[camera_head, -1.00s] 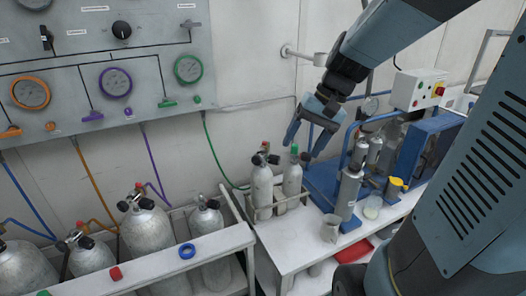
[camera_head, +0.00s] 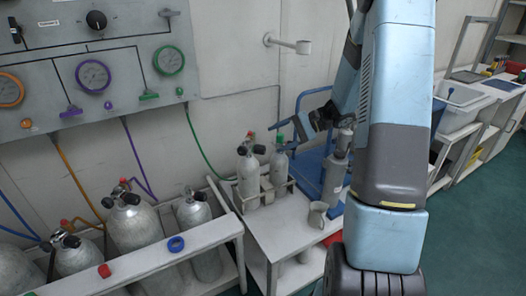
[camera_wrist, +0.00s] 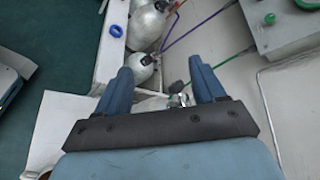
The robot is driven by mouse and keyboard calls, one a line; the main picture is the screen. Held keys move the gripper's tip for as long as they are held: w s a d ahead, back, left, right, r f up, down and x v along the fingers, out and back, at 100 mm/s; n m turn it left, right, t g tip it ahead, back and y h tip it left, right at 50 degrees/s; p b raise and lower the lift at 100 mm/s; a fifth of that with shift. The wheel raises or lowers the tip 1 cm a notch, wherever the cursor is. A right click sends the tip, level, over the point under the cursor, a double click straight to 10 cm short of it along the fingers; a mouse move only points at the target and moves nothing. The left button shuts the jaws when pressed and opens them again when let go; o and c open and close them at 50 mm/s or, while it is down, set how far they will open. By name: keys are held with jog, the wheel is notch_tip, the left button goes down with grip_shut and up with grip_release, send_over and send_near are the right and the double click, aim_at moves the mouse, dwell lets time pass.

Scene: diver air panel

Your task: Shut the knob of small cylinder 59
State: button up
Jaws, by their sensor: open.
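Two small cylinders stand upright in a holder on the white bench in the head view: a left one (camera_head: 248,180) with black knobs, and a right one (camera_head: 279,168) with a green part (camera_head: 280,138) on top. I cannot read any number on them, so I cannot tell which is 59. My gripper (camera_head: 294,125) is just above and beside their tops, its fingers spread and pointing left. In the wrist view my gripper (camera_wrist: 162,78) is open and empty. A metal valve part (camera_wrist: 180,98) shows low between the fingers; the gripper body hides most of the cylinders there.
Larger cylinders (camera_head: 133,225) stand in a white rack (camera_head: 205,236) at left, with a blue ring (camera_head: 176,244) on it. The gauge panel (camera_head: 100,60) is on the wall behind. A grey cylinder (camera_head: 334,180) and a cup (camera_head: 318,214) stand right of the small cylinders.

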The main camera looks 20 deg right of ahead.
aim_at(265, 150)
jog(key=w+d+f+m+t+y, duration=0.1)
jog(key=w+d+f+m+t, duration=0.3)
jog(key=f, duration=0.3)
jog(key=w+d+f+m+t+y, duration=0.1)
jog(key=w+d+f+m+t, duration=0.25)
jog(key=d+f, duration=0.3)
jog(key=shift+n, duration=0.45)
jog(key=x, duration=1.4)
jog(key=shift+a+f, duration=0.2)
jog(key=shift+f, duration=0.05)
jog(key=c, duration=1.1)
